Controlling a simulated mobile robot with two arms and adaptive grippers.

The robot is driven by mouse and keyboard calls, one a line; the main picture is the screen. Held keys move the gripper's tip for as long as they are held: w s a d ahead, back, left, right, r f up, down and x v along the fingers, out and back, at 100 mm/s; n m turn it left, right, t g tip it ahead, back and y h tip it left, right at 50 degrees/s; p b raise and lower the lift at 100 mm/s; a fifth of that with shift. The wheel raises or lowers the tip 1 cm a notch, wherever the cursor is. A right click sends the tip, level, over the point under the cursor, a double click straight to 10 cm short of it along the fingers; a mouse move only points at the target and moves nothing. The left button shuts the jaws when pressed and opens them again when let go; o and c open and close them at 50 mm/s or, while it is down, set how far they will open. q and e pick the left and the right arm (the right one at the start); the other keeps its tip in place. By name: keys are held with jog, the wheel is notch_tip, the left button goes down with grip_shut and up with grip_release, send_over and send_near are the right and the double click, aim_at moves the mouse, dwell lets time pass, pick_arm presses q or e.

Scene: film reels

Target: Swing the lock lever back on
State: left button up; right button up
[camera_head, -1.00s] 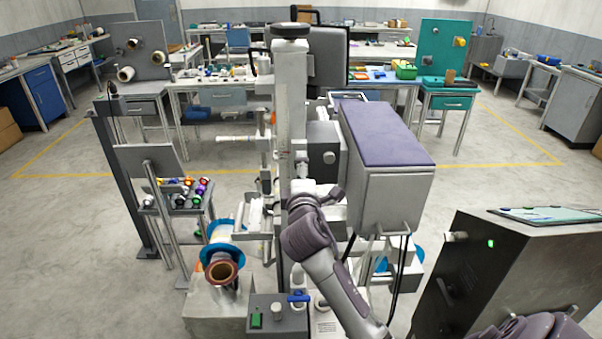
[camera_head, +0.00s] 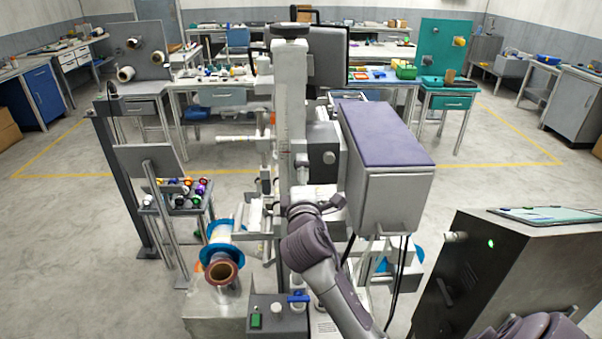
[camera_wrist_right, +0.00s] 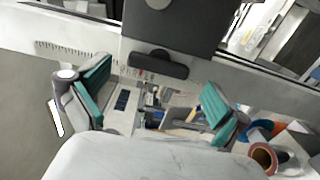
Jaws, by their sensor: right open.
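My right gripper (camera_wrist_right: 157,85) is open in the right wrist view, its two teal-padded fingers spread apart and nothing held between them. A dark rounded bar, which may be the lock lever (camera_wrist_right: 158,64), lies across the pale column face just beyond the fingertips. I cannot tell whether it is touched or which way it is set. In the head view my right wrist is in front of the tall grey column (camera_head: 291,130), and the fingers are mostly hidden. My left gripper is not in view.
The purple-topped box (camera_head: 388,135) stands close right of my right arm. A blue-flanged reel (camera_head: 222,268) is at the lower left, beside a control box (camera_head: 277,317) with a blue handle (camera_head: 299,297). A dark cabinet (camera_head: 500,275) is at the right. Open floor lies beyond.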

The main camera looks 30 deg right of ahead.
jog(key=v, duration=1)
